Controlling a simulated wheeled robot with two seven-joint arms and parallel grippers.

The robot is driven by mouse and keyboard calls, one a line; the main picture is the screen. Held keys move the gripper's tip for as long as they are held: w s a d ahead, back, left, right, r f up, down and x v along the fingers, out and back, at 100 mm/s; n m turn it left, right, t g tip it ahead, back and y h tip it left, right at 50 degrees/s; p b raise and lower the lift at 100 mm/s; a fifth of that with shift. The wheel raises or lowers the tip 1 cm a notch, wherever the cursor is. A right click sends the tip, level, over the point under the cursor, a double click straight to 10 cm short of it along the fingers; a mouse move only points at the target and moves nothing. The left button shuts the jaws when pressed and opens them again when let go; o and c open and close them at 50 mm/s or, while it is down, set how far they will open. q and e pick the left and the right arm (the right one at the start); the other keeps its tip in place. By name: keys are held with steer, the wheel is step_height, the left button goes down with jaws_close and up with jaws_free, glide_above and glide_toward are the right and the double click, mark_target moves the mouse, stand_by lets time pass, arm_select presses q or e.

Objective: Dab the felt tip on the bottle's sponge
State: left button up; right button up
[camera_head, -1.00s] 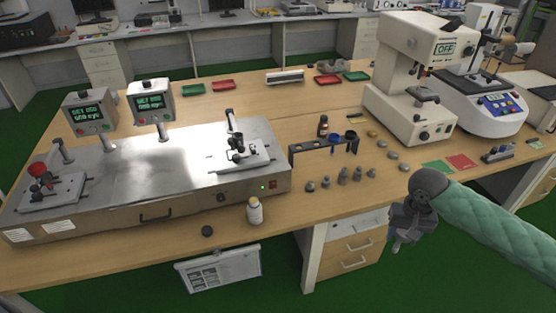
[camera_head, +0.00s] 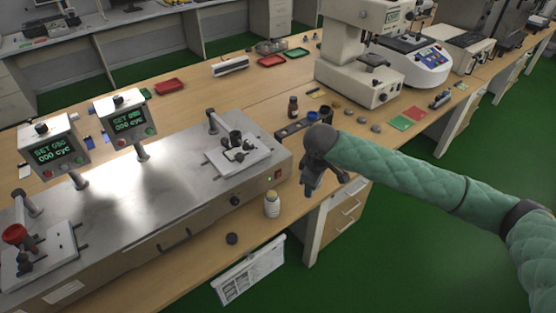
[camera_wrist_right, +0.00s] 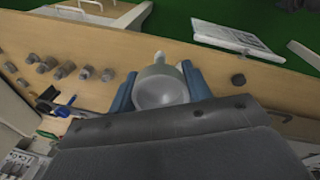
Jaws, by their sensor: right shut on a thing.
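The white bottle (camera_head: 272,206) stands upright near the table's front edge, with a pale yellowish top. Its dark cap (camera_head: 232,239) lies apart on its left, and also shows in the right wrist view (camera_wrist_right: 238,80). My right gripper (camera_head: 310,190) is to the right of the bottle and above the table edge, pointing down. In the right wrist view its blue fingers are shut on a rounded grey piece (camera_wrist_right: 160,90). A small pale tip shows just beyond this piece; I cannot tell if it is the felt tip or the bottle's top. My left gripper is not in view.
The metal tester (camera_head: 150,185) with two displays fills the left of the table. A dark rack (camera_head: 290,130) stands behind my right gripper. Several small grey weights (camera_wrist_right: 85,72) stand near the rack. A white microscope-like machine (camera_head: 355,65) is at the back right.

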steer(key=w+a+r+n+y+p, duration=0.2)
steer(key=w+a+r+n+y, duration=0.15)
steer(key=a+n, duration=0.7)
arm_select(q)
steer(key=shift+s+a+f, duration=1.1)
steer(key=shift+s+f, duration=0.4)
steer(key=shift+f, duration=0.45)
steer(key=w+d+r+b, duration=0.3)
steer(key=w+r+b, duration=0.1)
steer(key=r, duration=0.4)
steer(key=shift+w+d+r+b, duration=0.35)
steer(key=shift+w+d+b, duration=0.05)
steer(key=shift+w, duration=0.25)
arm_select(e)
steer(key=shift+w+d+f+n, duration=0.1)
steer(key=shift+f+n, duration=0.4)
steer(key=shift+f, duration=0.35)
steer(key=shift+w+d+f+n, duration=0.15)
steer(key=shift+f+n, duration=0.3)
steer(key=shift+f, duration=0.4)
steer(key=shift+w+d+f+n, duration=0.1)
steer(key=shift+f+n, duration=0.4)
steer(key=shift+f, duration=0.35)
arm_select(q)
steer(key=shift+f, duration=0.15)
arm_select(e)
steer(key=shift+f, duration=0.65)
